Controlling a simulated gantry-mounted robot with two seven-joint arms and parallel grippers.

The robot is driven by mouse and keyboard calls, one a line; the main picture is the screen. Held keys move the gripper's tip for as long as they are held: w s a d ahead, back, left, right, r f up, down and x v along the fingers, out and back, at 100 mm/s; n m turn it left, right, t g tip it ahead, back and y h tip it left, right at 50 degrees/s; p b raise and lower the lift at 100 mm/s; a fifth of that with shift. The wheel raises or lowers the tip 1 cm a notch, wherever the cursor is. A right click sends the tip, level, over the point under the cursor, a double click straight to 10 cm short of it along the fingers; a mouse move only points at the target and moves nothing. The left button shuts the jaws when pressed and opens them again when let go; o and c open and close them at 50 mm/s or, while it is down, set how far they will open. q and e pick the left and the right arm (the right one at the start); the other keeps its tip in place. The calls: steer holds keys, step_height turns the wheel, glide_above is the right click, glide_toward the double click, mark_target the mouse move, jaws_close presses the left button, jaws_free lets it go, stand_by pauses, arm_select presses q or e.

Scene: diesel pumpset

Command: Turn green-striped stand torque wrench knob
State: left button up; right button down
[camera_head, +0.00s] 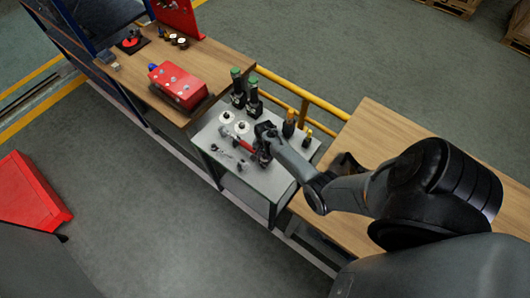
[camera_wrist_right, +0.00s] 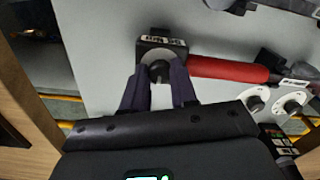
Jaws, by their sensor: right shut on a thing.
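In the right wrist view, a torque wrench with a red handle (camera_wrist_right: 228,69) lies across the grey table top. At its left end is a black stand block (camera_wrist_right: 161,42) with a white label. A dark round knob (camera_wrist_right: 159,70) faces the camera there, between the fingers of my right gripper (camera_wrist_right: 160,77). The gripper is shut on this knob. I cannot make out a green stripe on the stand. In the head view, my right gripper (camera_head: 264,137) is at the right end of the red wrench handle (camera_head: 237,143) and hides much of the stand. My left gripper is out of view.
Two green-topped tools (camera_head: 253,93) stand at the table's back edge, near orange-topped ones (camera_head: 289,124). White round pieces (camera_head: 242,127) and small parts lie on the grey table (camera_head: 259,187). A wooden bench (camera_head: 212,70) with a red box (camera_head: 177,86) adjoins it.

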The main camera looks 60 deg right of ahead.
mark_target(265, 156)
steer(key=shift+m+p, duration=0.3)
steer(key=shift+m, duration=0.8)
steer(key=c, duration=0.9)
jaws_free()
steer(key=shift+r, duration=0.55)
steer(key=shift+r+p, duration=0.75)
steer(key=shift+r, duration=4.1)
